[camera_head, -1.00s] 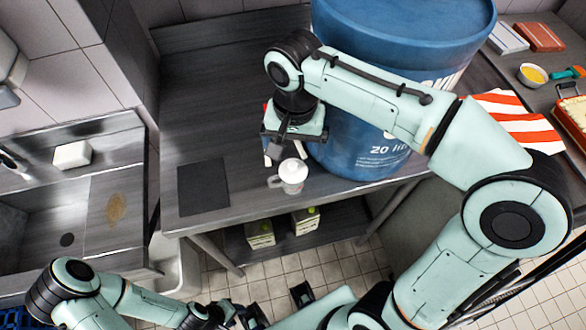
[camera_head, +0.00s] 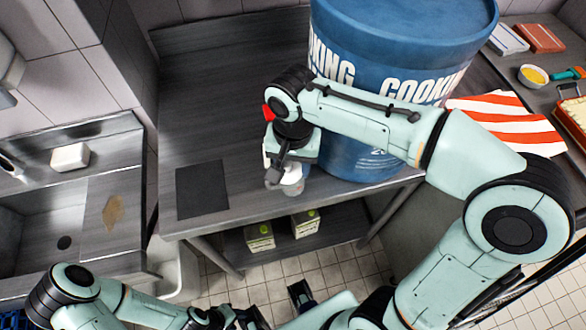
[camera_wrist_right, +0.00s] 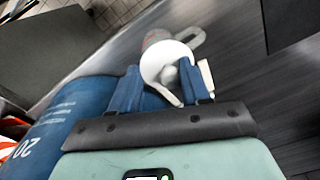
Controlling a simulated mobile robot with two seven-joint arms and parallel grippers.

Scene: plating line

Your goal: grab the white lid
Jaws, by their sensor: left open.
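The white lid (camera_wrist_right: 160,57) sits on a mug (camera_wrist_right: 153,38) with a handle, seen from above in the right wrist view. My right gripper (camera_wrist_right: 164,78) is open, its two blue fingers apart, with the lid's small knob showing between their tips. I cannot tell whether the fingers touch the lid. In the head view, my right gripper (camera_head: 284,180) is right over the mug (camera_head: 294,188) and hides most of the lid. My left gripper (camera_head: 274,308) is open and empty at the bottom, away from the counter.
A big blue barrel (camera_head: 350,155) stands close to the right of the mug. A dark mat (camera_head: 202,190) lies to its left on the steel counter (camera_head: 200,120). A striped cloth (camera_head: 510,125) lies right of the barrel. Two cartons (camera_head: 260,238) stand on the shelf below.

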